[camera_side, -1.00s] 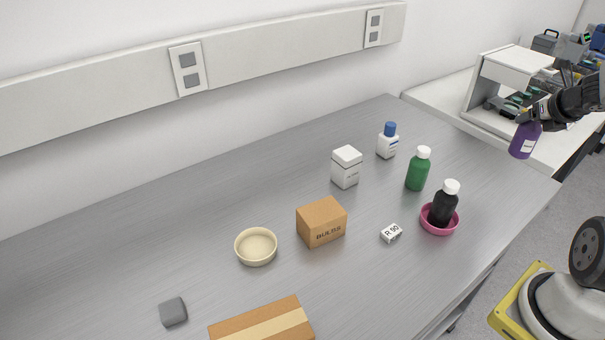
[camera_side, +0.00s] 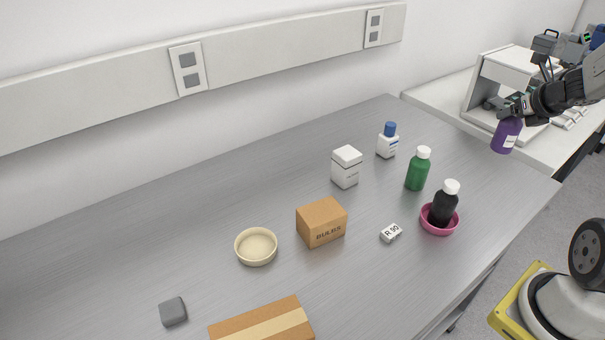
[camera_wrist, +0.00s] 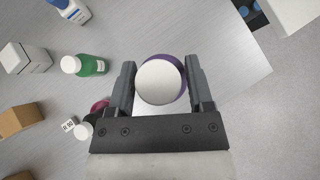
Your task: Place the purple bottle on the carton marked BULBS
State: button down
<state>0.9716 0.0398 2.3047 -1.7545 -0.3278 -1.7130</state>
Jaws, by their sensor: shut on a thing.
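The purple bottle (camera_side: 506,136) hangs upright from my gripper (camera_side: 513,108), in the air over the right end of the grey table. In the wrist view the bottle's white cap (camera_wrist: 160,83) sits between the two fingers of my gripper (camera_wrist: 161,85), with a purple rim around it. The gripper is shut on the bottle. The carton marked BULBS (camera_side: 322,222) is a brown box at the middle of the table, well to the left of the gripper. Its top is bare. The carton also shows at the left edge of the wrist view (camera_wrist: 18,121).
Between bottle and carton stand a green bottle (camera_side: 417,170), a black bottle (camera_side: 444,206) in a pink dish (camera_side: 438,227) and a small R 90 block (camera_side: 391,233). A white box (camera_side: 346,167) and blue-capped bottle (camera_side: 387,142) stand behind. A cream bowl (camera_side: 256,247) is left of the carton.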

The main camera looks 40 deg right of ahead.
jog(key=w+a+r+n+t+y, duration=0.1)
jog(key=w+a+n+y, duration=0.25)
jog(key=w+a, duration=0.5)
jog(key=w+a+n+y, duration=0.3)
jog(key=w+a+n, duration=0.2)
jog(key=a, duration=0.6)
jog(key=a+r+n+g+y, duration=0.1)
jog(key=a+n+g+y, duration=0.55)
jog(key=a, duration=1.75)
notch_tip(320, 180, down, 8)
jog(key=n+t+h, duration=0.1)
jog(key=t, duration=0.2)
jog(key=shift+w+a+n, duration=0.2)
jog(key=shift+w+n, duration=0.1)
jog(key=shift+w, duration=0.15)
jog(key=shift+f, duration=0.1)
grip_release()
